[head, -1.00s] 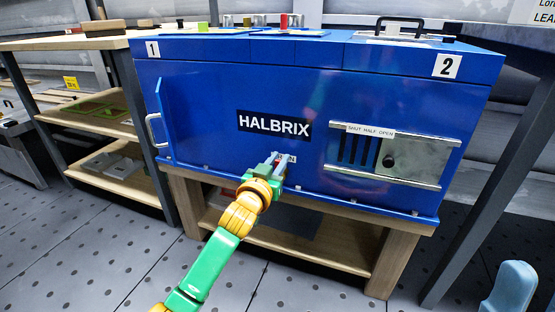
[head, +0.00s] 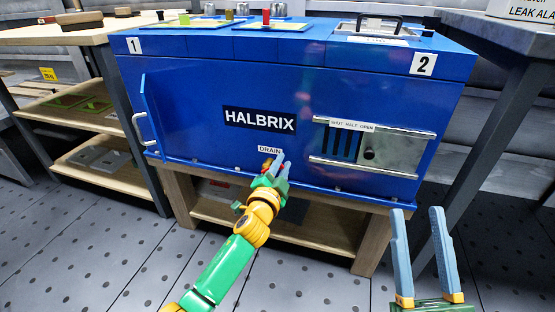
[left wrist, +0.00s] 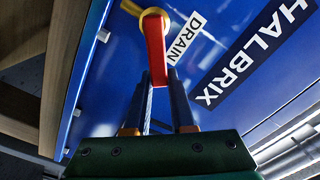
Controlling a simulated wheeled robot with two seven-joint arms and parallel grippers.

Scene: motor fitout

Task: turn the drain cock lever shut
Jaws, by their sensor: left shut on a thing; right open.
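The drain cock is low on the front of the blue HALBRIX machine, by the DRAIN label (head: 270,149). In the left wrist view its red lever (left wrist: 156,50) hangs from a brass-yellow body (left wrist: 140,12), and its free end is between my left fingers. My left gripper (head: 279,164) is shut on the lever; it also shows in the left wrist view (left wrist: 160,88). In the head view the fingers partly hide the cock. My right gripper (head: 419,222) is open and empty, at the lower right, apart from the machine.
A sliding vent (head: 395,151) labelled SHUT HALF OPEN is to the right on the blue machine (head: 200,110). A side handle (head: 140,129) sticks out at left. A wooden stand (head: 371,240) bears the machine. Shelves are at left, and a dark bench leg (head: 455,180) is at right.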

